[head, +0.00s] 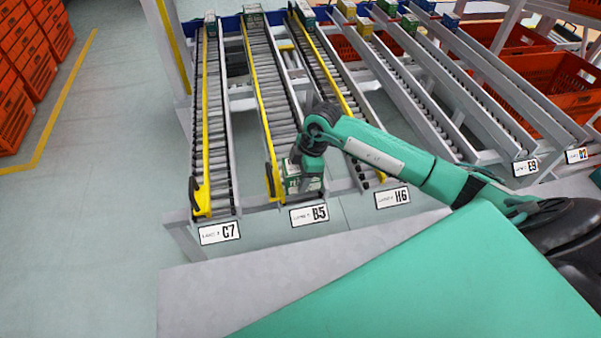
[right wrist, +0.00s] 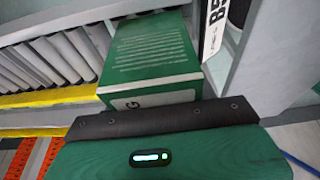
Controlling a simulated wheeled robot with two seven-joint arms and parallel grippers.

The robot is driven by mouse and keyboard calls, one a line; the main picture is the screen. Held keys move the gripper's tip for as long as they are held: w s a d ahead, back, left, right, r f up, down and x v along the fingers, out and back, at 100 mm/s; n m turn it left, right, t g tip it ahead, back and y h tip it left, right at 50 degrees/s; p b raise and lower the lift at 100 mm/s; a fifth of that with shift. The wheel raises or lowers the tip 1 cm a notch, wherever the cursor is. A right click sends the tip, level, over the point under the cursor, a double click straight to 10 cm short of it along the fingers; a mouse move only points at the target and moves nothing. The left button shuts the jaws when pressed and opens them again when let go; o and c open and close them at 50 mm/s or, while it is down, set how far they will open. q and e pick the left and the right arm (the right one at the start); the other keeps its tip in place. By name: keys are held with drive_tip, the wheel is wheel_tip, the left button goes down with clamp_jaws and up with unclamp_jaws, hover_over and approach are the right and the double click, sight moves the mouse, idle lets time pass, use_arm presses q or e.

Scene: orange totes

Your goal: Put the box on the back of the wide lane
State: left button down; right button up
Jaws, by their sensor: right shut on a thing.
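The box (right wrist: 155,55) is green with a white-grey side; in the right wrist view it lies right at my gripper's edge, beside rollers. In the head view the box (head: 293,185) shows partly below my right gripper (head: 308,172), at the front end of the lane labelled B5 (head: 309,214). My right gripper is shut on the box; its fingertips are mostly hidden. The B5 roller lane (head: 270,95) runs away to the back, with a yellow rail along its left. My left gripper is not in view.
Lane C7 (head: 221,120) lies left of B5, and lane H6 (head: 322,72) lies right. Small boxes (head: 253,14) sit at the lanes' far ends. Orange totes (head: 545,80) stand at the right, others at the far left. The floor at left is clear.

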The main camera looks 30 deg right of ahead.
drive_tip(key=o, duration=1.1)
drive_tip(key=shift+o, duration=0.2)
drive_tip(key=b+v, duration=0.2)
drive_tip(key=v, duration=1.1)
drive_tip(key=shift+d+r, duration=0.1)
drive_tip(key=shift+r, duration=0.3)
